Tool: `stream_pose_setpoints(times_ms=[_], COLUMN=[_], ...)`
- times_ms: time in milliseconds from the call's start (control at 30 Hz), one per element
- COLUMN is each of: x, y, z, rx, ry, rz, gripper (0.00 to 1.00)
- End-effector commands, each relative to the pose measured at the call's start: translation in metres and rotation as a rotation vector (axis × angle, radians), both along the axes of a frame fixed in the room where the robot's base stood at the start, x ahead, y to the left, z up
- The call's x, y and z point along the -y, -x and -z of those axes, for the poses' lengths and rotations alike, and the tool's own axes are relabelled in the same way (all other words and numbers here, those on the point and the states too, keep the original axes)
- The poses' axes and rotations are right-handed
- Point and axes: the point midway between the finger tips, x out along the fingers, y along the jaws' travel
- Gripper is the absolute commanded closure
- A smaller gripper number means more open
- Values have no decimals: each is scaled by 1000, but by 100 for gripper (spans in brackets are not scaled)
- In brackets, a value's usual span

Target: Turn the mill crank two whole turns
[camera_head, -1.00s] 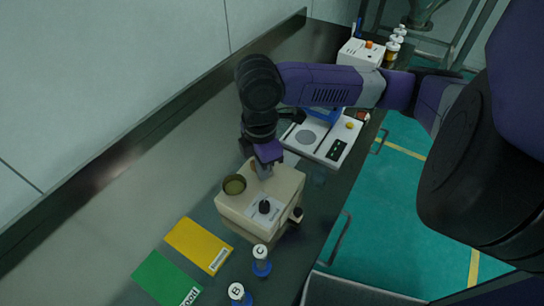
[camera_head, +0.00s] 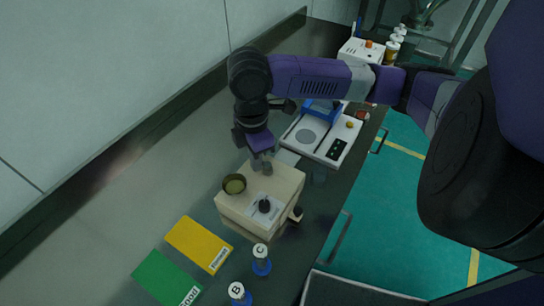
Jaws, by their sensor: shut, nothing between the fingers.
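The mill appears to be the beige box (camera_head: 240,212) on the dark bench, with a round cup (camera_head: 234,184) on its top left. A dark knob (camera_head: 264,205) stands on a pale plate on its top. Another dark knob (camera_head: 297,214) sticks out at its right side; I cannot tell for certain which one is the crank handle. My gripper (camera_head: 263,168) points down over the back edge of the box, behind the top knob and apart from it. It is shut and holds nothing.
A white device (camera_head: 318,140) with a round plate and a blue part stands behind the mill. Blue bottles C (camera_head: 261,262) and B (camera_head: 239,293) stand in front. A yellow card (camera_head: 199,244) and a green card (camera_head: 165,279) lie at the front left.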

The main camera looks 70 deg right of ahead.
Motion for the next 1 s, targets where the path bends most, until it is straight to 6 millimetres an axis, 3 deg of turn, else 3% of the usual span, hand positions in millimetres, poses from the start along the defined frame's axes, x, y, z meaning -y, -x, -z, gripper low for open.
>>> stream_pose_setpoints(times_ms=[600, 1000], x=[8, 27], y=[-7, 2], z=[0, 0], rx=[1, 1], ry=[0, 1], rz=[1, 3], gripper=[100, 100])
